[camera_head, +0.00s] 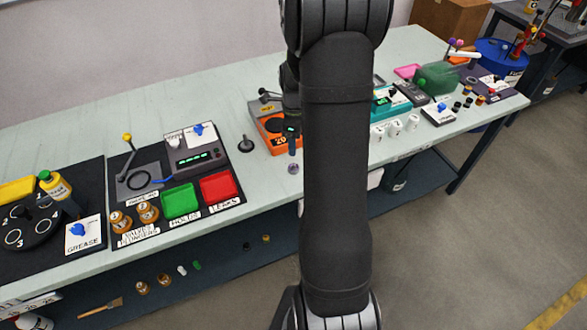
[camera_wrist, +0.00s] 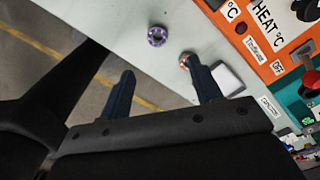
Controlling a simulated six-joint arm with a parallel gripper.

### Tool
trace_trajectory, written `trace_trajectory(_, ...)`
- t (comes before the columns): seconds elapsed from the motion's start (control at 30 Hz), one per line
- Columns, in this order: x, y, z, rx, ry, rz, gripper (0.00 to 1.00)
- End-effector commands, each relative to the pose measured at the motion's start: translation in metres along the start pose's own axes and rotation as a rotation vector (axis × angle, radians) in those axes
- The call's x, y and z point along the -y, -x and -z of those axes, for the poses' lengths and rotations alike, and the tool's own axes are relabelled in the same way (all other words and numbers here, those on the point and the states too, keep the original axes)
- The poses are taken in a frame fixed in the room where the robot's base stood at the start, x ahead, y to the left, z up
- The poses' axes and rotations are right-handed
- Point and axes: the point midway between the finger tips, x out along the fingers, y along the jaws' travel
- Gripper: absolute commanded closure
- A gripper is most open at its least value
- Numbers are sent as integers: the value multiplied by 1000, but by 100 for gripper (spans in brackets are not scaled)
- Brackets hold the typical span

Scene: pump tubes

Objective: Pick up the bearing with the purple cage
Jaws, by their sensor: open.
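The bearing with the purple cage (camera_wrist: 157,43) lies flat on the pale table, near the table's edge, in the upper middle of the wrist view. It also shows as a small purplish ring (camera_head: 293,168) in the head view. My gripper (camera_wrist: 160,66) is open and empty, its two dark fingers spread apart. The purple bearing appears beyond the fingertips, between their lines, apart from both. A second bearing with an orange-red cage (camera_wrist: 184,60) is partly hidden by the right finger. In the head view my arm hides part of this area.
An orange heater unit (camera_head: 268,127) stands behind the purple bearing. A pale square pad (camera_wrist: 228,78) lies beside the right finger in the wrist view. Left are a green tray (camera_head: 181,201) and a red tray (camera_head: 218,186). Table space left of the bearing is clear.

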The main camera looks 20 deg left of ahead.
Motion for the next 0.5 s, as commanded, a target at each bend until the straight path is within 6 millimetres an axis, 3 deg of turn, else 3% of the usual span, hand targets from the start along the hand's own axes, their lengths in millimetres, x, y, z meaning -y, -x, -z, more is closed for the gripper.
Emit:
trace_trajectory(0.2, -1, -44, 0, -1, 1, -4, 42)
trace_trajectory(0.5, -2, -67, -1, -1, 2, -2, 42)
